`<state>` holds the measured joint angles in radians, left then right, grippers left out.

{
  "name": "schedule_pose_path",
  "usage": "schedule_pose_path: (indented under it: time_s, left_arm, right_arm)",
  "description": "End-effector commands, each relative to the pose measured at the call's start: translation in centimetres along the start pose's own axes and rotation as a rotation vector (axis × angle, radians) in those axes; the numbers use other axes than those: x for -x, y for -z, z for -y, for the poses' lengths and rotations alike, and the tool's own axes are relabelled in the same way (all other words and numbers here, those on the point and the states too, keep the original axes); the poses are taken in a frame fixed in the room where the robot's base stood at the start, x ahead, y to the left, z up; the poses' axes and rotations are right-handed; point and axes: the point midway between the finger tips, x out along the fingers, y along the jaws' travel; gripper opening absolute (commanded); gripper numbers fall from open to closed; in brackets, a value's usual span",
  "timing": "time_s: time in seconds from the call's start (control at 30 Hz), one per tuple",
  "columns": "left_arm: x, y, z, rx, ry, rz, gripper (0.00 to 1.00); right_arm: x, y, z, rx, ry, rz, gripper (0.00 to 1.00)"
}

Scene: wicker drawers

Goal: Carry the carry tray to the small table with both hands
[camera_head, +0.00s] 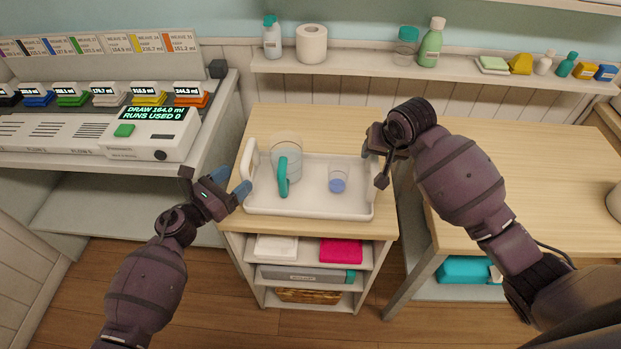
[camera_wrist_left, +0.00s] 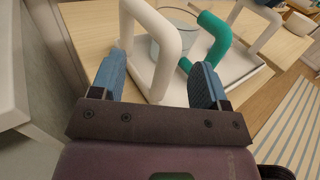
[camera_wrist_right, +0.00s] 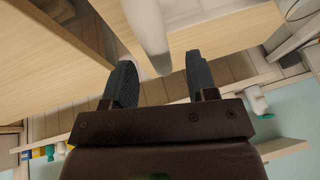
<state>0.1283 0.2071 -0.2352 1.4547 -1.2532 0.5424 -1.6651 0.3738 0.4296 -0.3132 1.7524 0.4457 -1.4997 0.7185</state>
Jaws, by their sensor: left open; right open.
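The white carry tray (camera_head: 309,210) lies on a light wood top, with an upright handle at each end. On it stand a clear jug (camera_head: 287,150) with a teal handle and a small clear cup (camera_head: 338,179) with blue contents. My left gripper (camera_head: 232,182) is open at the tray's left handle (camera_head: 249,160). In the left wrist view that handle (camera_wrist_left: 165,62) stands between the spread blue fingers. My right gripper (camera_head: 374,160) is open at the tray's right end. In the right wrist view a white handle (camera_wrist_right: 148,30) reaches between its fingertips; contact is unclear.
The wood-topped unit (camera_head: 270,118) has shelves below with folded cloths and a basket. A dispenser machine (camera_head: 100,130) stands on the left counter. A larger wood table (camera_head: 480,150) at right is mostly bare. A wall shelf (camera_head: 380,68) with bottles runs behind.

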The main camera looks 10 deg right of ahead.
Motion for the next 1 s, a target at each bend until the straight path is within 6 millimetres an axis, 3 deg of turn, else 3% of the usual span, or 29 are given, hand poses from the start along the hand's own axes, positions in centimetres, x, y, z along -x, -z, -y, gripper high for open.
schedule_pose_path:
  time_s: [0.23,0.67,1.0]
  left_arm:
    - [-2.5,0.0,0.0,0.001,-0.001,0.001,0.69]
    - [-3.1,0.0,0.0,0.000,-0.001,0.000,0.69]
    - [-3.0,0.0,0.0,0.000,0.000,0.000,0.17]
  right_arm:
    - [-2.5,0.0,0.0,0.000,0.000,0.000,0.53]
    - [-3.0,0.0,0.0,0.000,0.000,-0.001,0.53]
    - [-3.0,0.0,0.0,0.000,0.000,0.000,0.01]
